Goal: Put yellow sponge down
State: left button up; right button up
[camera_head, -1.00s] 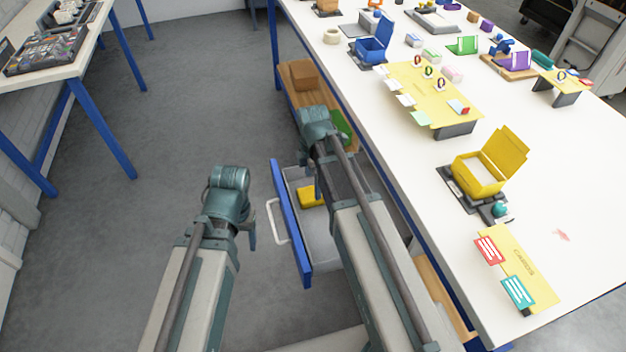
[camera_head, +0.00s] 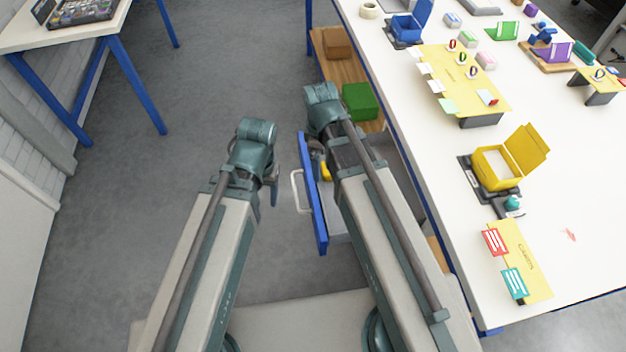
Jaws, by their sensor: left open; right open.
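The yellow sponge (camera_head: 326,171) shows as a small yellow patch inside the open drawer (camera_head: 338,228) under the long table. Most of it is hidden behind my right arm. My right gripper (camera_head: 318,163) is open, over the drawer beside the sponge; its fingertips are partly hidden, and I cannot tell whether they touch it. My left gripper (camera_head: 272,190) is open and empty, pointing down over the floor to the left of the drawer's blue front.
The long white table (camera_head: 410,140) on the right carries a yellow open box (camera_head: 495,172), a blue open box (camera_head: 408,27) and a card board (camera_head: 525,255). A green box (camera_head: 360,101) is on the shelf below. The floor (camera_head: 130,220) on the left is clear.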

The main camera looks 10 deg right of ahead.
jog(key=s+a+m, duration=0.5)
jog(key=s+m, duration=0.3)
jog(key=shift+s+h, duration=0.25)
jog(key=shift+h, duration=0.05)
jog(key=shift+r, duration=0.1)
